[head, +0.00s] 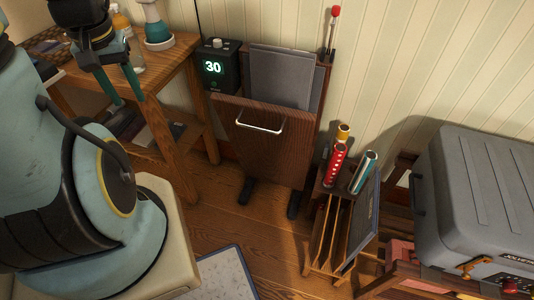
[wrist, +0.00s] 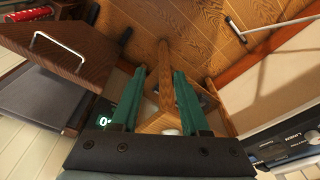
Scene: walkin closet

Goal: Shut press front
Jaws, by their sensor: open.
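The press (head: 318,95) stands against the wall, with a grey padded board (head: 281,75) inside it. Its dark wooden front (head: 262,155) is tilted outward at the top, leaving a gap to the board. A pale bar handle (head: 258,127) is on the front. In the wrist view the front (wrist: 95,48) and its handle (wrist: 60,45) show at upper left. My gripper (head: 129,100) is open and empty, over the wooden table to the left of the press, apart from the front. Its teal fingers also show in the wrist view (wrist: 159,73).
A black timer box (head: 220,68) reading 30 adjoins the press's left side. The wooden table (head: 174,58) holds bottles. A rack (head: 322,220) with rolled tubes and a grey case (head: 480,190) stand right. Floor before the press is clear.

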